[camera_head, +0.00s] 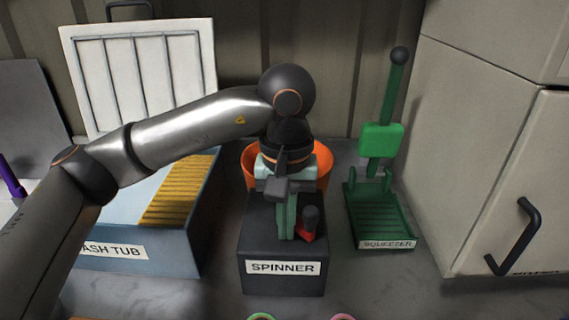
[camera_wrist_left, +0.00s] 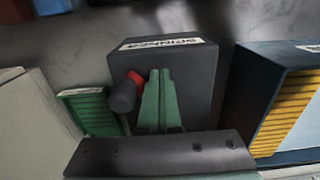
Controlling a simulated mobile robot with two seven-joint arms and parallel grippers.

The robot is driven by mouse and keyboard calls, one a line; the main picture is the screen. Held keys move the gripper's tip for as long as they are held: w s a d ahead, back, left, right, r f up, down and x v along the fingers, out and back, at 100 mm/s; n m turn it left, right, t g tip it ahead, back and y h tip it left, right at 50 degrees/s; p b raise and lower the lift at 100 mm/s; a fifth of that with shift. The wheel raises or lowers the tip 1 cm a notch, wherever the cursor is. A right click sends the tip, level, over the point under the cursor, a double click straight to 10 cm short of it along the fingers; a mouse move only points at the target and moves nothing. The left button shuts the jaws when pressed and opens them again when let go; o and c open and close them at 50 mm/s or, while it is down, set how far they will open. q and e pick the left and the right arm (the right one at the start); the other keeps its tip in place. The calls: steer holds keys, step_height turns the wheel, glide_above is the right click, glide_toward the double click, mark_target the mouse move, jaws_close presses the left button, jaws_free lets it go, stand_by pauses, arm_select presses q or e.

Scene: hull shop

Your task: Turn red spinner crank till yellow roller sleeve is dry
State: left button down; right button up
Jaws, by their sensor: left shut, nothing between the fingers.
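The spinner is a dark box (camera_head: 282,284) labelled SPINNER, with an orange bowl (camera_head: 324,165) behind my gripper. Its red crank (camera_head: 306,236) with a dark upright knob (camera_head: 311,214) is at the front right of the box. My left gripper (camera_head: 287,235) points down over the box, its green fingers shut and empty, just left of the knob. In the left wrist view the closed fingers (camera_wrist_left: 159,74) are beside the red crank (camera_wrist_left: 135,78) and dark knob (camera_wrist_left: 123,95); contact is unclear. I cannot see the yellow roller sleeve; my gripper hides much of the bowl. My right gripper is not in view.
A blue wash tub (camera_head: 180,245) with a yellow ribbed board (camera_head: 180,190) stands at left. A green squeezer (camera_head: 383,215) with an upright lever stands right, then a pale cabinet (camera_head: 480,150) with a dark handle. Two ring-shaped rims show at the bottom edge.

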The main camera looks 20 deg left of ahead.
arm_select(q)
steer(key=shift+r, duration=0.1)
step_height(320, 180, up, 4)
steer(key=p, duration=0.3)
step_height(320, 180, up, 6)
steer(key=p, duration=0.4)
steer(key=shift+a, duration=0.1)
stand_by(0.5)
